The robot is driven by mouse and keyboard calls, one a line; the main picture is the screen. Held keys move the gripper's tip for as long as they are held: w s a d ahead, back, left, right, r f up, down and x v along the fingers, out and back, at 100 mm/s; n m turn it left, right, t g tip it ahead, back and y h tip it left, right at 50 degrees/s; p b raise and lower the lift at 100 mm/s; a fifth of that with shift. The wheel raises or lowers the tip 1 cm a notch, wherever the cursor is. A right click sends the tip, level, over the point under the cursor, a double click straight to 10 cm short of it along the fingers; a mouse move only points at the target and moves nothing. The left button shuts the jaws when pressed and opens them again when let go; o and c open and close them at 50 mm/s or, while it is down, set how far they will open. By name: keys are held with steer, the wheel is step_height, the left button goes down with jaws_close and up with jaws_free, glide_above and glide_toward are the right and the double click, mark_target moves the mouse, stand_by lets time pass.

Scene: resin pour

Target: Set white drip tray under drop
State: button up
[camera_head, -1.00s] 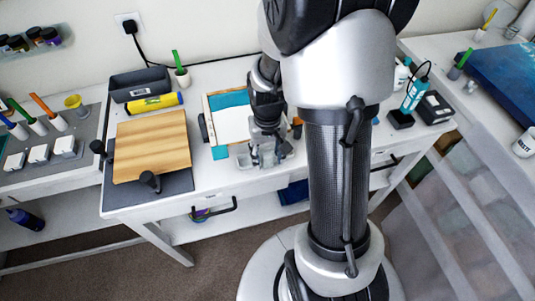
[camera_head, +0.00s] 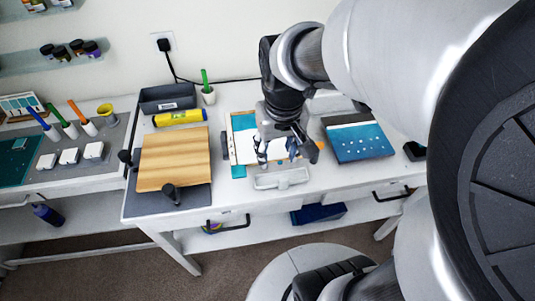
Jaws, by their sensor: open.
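A pale, shallow tray (camera_head: 280,179), which looks like the white drip tray, lies on the white table near its front edge. My gripper (camera_head: 278,156) is just behind and above it in the picture, with its fingers spread and nothing seen between them. I cannot tell whether a finger touches the tray's rear rim. Behind the gripper lies a white sheet on a teal mat (camera_head: 239,171), partly hidden by the gripper. A blue panel with white dots (camera_head: 362,142) lies to the right. No drop can be made out.
A wooden board (camera_head: 173,158) on a dark mat with black clamps is at the left. My arm hides the right side.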

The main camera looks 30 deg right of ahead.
steer(key=s+a+r+n+t, duration=0.2)
steer(key=s+a+r, duration=0.4)
steer(key=s, duration=0.4)
steer(key=shift+r+t, duration=0.2)
steer(key=shift+t, duration=0.3)
steer(key=shift+s, duration=0.1)
